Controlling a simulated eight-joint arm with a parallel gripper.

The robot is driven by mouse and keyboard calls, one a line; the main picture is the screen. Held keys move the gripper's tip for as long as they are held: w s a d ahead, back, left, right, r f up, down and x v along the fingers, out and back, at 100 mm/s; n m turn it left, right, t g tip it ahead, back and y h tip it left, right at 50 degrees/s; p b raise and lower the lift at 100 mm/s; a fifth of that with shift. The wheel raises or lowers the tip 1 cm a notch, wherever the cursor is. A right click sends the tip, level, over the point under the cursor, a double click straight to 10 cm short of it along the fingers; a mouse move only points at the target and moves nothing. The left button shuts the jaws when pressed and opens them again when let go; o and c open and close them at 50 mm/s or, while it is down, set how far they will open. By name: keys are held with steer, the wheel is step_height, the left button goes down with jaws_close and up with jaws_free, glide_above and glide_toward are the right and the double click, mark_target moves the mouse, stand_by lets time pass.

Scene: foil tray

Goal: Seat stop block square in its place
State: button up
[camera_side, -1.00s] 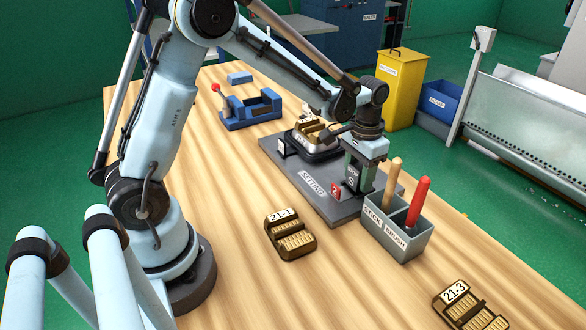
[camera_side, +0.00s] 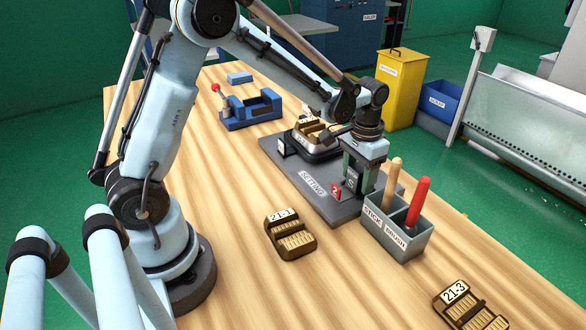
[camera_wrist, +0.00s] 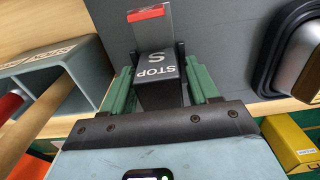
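A tin with a brown block inside (camera_side: 318,151) sits at the plate's far end. A grey holder (camera_side: 402,242) with a stick and a red-handled brush stands close right of my gripper. Block 21-1 (camera_side: 290,240), block 21-3 (camera_side: 470,308) and a blue fixture (camera_side: 250,120) rest on the table.

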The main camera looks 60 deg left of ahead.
mark_target(360, 167)
steer(key=shift+r, duration=0.15)
steer(key=shift+r, duration=2.1)
steer(key=o, duration=0.6)
steer(key=shift+r, duration=2)
steer(key=shift+s, duration=0.1)
